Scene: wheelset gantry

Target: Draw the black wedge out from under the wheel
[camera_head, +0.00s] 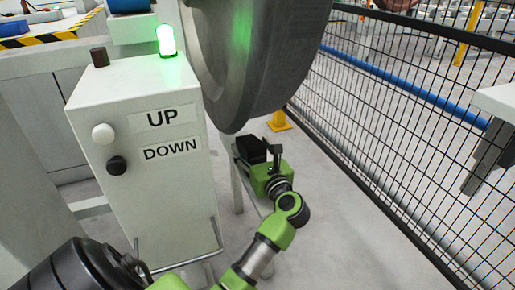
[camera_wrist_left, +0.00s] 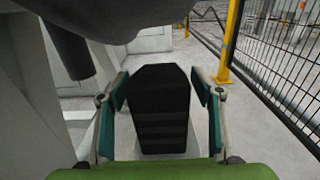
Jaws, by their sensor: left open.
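The black wedge (camera_head: 249,149) sits on a narrow pale support (camera_head: 236,172), below the large grey wheel (camera_head: 262,65). In the left wrist view the wedge (camera_wrist_left: 160,112) stands between my fingers, its ridged near face towards the camera. My left gripper (camera_head: 263,158) is open around the wedge. In the wrist view the gripper (camera_wrist_left: 160,88) has one finger on each side, with a narrow gap visible on both sides. The wheel's underside (camera_wrist_left: 90,12) hangs above at the upper left. Whether the wedge touches the wheel cannot be told. My right gripper is not in view.
A white control box (camera_head: 150,160) with UP and DOWN labels and a lit green lamp (camera_head: 166,40) stands left of the wheel. A black mesh fence (camera_head: 400,130) runs along the right. A yellow post base (camera_head: 279,121) stands behind. Floor between support and fence is clear.

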